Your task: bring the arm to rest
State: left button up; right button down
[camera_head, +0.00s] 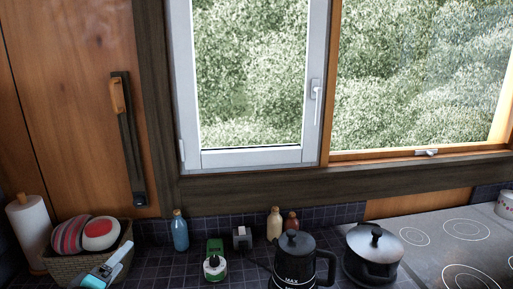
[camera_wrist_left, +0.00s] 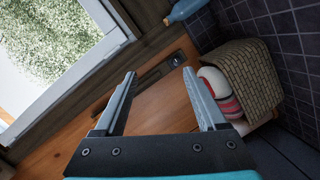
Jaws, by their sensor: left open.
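My left gripper (camera_head: 118,257) shows at the lower left of the head view, teal and grey, in front of the wicker basket (camera_head: 62,270) and hiding part of it. In the left wrist view its two fingers (camera_wrist_left: 160,73) are spread apart, with nothing between them but the wooden cabinet behind. The basket also shows at the right of the wrist view (camera_wrist_left: 247,70), apart from the fingers in that picture. My right gripper is in neither view.
The basket holds round red-and-white items (camera_head: 101,233). A paper towel roll (camera_head: 31,232) stands left of it. A blue bottle (camera_head: 180,232), a black kettle (camera_head: 293,262) and a lidded pot (camera_head: 373,257) stand to the right. The stove (camera_head: 455,245) is at the far right.

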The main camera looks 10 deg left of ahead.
pick_arm(q)
jog(key=s+d+f+m+g+h, duration=0.35)
jog(key=d+f+m, duration=0.4)
jog(key=d, duration=0.35)
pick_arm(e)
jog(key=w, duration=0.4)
pick_arm(q)
jog(key=s+d+f+m+g, duration=0.3)
jog(key=s+d+m+g, duration=0.15)
jog(key=s, duration=0.45)
jog(key=s+d+f+m+g, duration=0.35)
jog(key=s+d, duration=0.25)
jog(key=s, duration=0.4)
notch_tip(320, 180, down, 28)
jog(key=s+g+b, duration=0.2)
jog(key=b, duration=0.6)
jog(key=s+a+f+b, duration=0.1)
jog(key=s+f+b, duration=0.3)
jog(key=s+f, duration=0.3)
jog(key=s+a+f+g+y+b, duration=0.1)
jog(key=s+f+b, duration=0.3)
jog(key=f, duration=1.2)
jog(key=s+m, duration=0.1)
jog(key=s, duration=0.3)
jog(key=shift+s+a, duration=0.2)
jog(key=shift+s, duration=0.1)
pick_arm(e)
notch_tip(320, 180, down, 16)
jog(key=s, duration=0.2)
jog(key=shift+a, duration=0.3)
